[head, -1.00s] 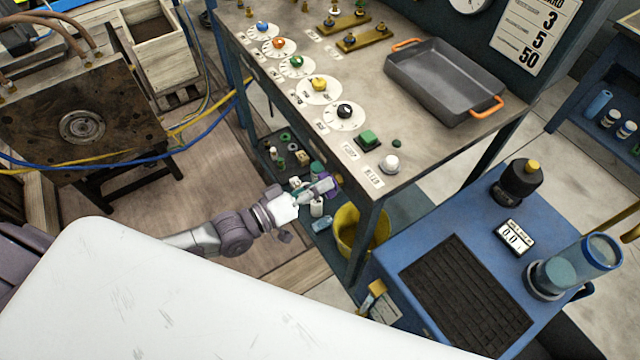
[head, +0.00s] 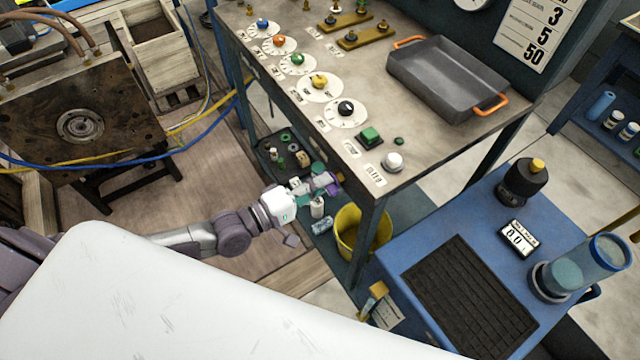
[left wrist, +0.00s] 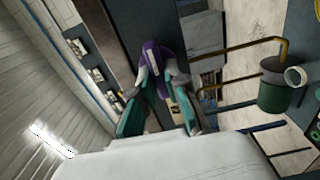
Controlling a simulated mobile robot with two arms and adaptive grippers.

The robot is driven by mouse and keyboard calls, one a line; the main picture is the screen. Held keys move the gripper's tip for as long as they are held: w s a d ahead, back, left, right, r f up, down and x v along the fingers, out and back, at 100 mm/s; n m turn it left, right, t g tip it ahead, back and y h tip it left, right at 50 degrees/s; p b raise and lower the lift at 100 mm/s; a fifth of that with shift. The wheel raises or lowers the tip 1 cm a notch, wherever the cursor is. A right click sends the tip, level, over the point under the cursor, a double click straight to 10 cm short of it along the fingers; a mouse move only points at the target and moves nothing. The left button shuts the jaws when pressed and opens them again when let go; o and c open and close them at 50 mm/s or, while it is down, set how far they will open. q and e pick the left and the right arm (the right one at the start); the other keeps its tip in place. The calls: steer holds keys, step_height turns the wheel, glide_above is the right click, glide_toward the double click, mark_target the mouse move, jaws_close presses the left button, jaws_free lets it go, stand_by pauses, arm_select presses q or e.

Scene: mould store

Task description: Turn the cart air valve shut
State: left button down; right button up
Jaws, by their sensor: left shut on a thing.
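A small purple part (head: 335,189), which looks like the air valve's handle, sits low at the front edge of the bench-like cart (head: 352,214), below its top. My left gripper (head: 325,184) is shut on this part. In the left wrist view, the purple handle (left wrist: 153,56) lies between the two teal-padded fingers of the left gripper (left wrist: 160,76). The fingers cover part of the handle, and its exact turn angle is hard to tell. My right gripper is not in view.
Coloured knobs on white dials and a grey tray (head: 445,78) with orange handles stand on the top. Below are small bottles and a yellow bucket (head: 348,235). A blue table (head: 470,225) stands at the right. Yellow and blue hoses (head: 160,158) cross at the left.

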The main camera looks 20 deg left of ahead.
arm_select(q)
steer(key=shift+w+r, duration=0.1)
steer(key=shift+r, duration=0.05)
stand_by(0.4)
steer(key=c, duration=1.2)
jaws_free()
steer(key=v, duration=1.2)
